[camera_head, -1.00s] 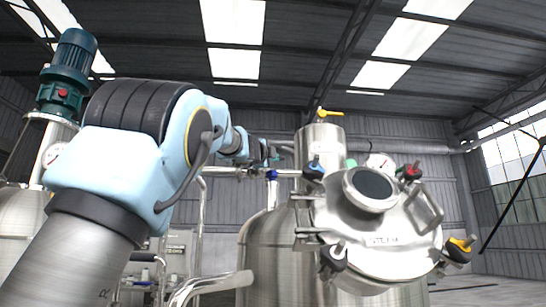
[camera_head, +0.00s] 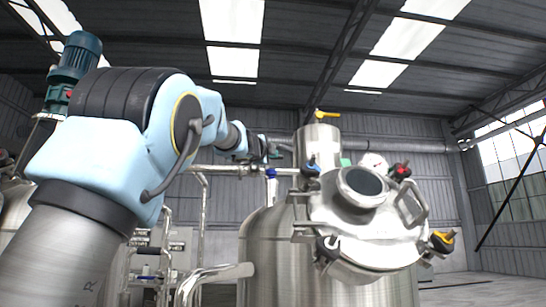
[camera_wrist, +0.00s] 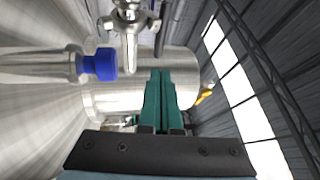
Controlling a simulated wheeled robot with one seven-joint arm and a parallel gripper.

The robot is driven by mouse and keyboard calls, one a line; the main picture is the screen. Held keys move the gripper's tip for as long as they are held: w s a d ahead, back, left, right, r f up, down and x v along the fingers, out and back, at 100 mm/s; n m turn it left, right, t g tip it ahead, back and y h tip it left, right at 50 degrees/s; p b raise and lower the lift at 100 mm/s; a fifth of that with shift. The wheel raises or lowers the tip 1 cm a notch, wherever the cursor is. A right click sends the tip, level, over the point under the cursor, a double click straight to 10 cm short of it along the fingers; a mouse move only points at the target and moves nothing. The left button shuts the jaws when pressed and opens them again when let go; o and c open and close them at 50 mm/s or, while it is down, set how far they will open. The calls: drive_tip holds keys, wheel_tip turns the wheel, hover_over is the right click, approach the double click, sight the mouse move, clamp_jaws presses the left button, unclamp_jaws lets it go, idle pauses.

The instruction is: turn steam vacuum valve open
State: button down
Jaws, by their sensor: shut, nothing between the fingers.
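No readable label shows which valve is the steam vacuum valve. A valve with a yellow handle (camera_head: 327,114) stands on top of the steel column; the yellow handle also shows in the wrist view (camera_wrist: 206,93), beyond my fingers to the right. A blue-ended fitting (camera_head: 271,172) sits on the pipe left of the column; a blue cap (camera_wrist: 106,64) shows left of my fingers in the wrist view. My gripper (camera_wrist: 163,75) has its green fingers together and empty, apart from both. In the head view it (camera_head: 268,150) is small and far off, near the pipe left of the column.
A horizontal pipe (camera_head: 225,170) runs below my gripper. A steel clamp fitting (camera_wrist: 130,22) is close above left in the wrist view. Open floor lies at right.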

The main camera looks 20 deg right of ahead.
drive_tip(key=s+a+f+b, duration=0.2)
drive_tip(key=s+a+b, duration=0.1)
drive_tip(key=s, duration=0.4)
drive_tip(key=shift+s+a, duration=0.2)
drive_tip(key=shift+s, duration=0.2)
